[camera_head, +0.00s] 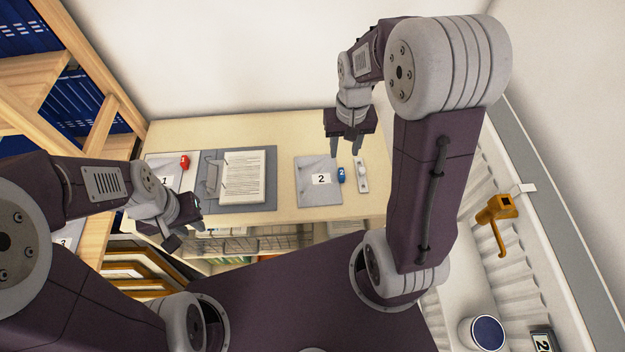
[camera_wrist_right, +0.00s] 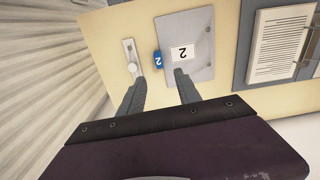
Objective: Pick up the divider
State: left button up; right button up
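A grey divider (camera_head: 308,190) with a white "2" label and a blue "2" tab (camera_head: 341,174) lies flat on the table. It also shows in the right wrist view (camera_wrist_right: 198,60). Another grey sheet (camera_head: 160,172) with a "1" label and a red tab lies at the table's left end. My right gripper (camera_head: 345,147) is open and empty above the table, over the blue tab's side of the "2" divider. In the right wrist view its fingers (camera_wrist_right: 157,85) are spread apart. My left gripper (camera_head: 185,222) is low at the table's front left; its fingers are unclear.
An open grey binder (camera_head: 265,208) with printed pages lies between the two sheets. A small white fixture (camera_head: 362,176) sits right of the blue tab. Shelves with blue volumes (camera_head: 75,105) stand left. An orange-yellow object (camera_head: 497,210) is at the right.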

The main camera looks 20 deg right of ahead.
aim_at(342, 173)
jog(key=shift+s+d+f, duration=0.1)
jog(key=shift+s+f, duration=0.05)
jog(key=shift+f, duration=0.7)
jog(key=shift+b, duration=0.3)
notch_tip(342, 173, down, 3)
jog(key=shift+s+f+b, duration=0.15)
jog(key=shift+f+b, duration=0.05)
jog(key=shift+b, duration=0.1)
jog(key=shift+f, duration=0.3)
notch_tip(342, 173, down, 5)
jog(key=shift+f+b, duration=0.1)
jog(key=shift+b, duration=0.3)
pick_arm(q)
jog(key=f, duration=0.3)
jog(key=shift+a, duration=0.2)
pick_arm(e)
grip_shut()
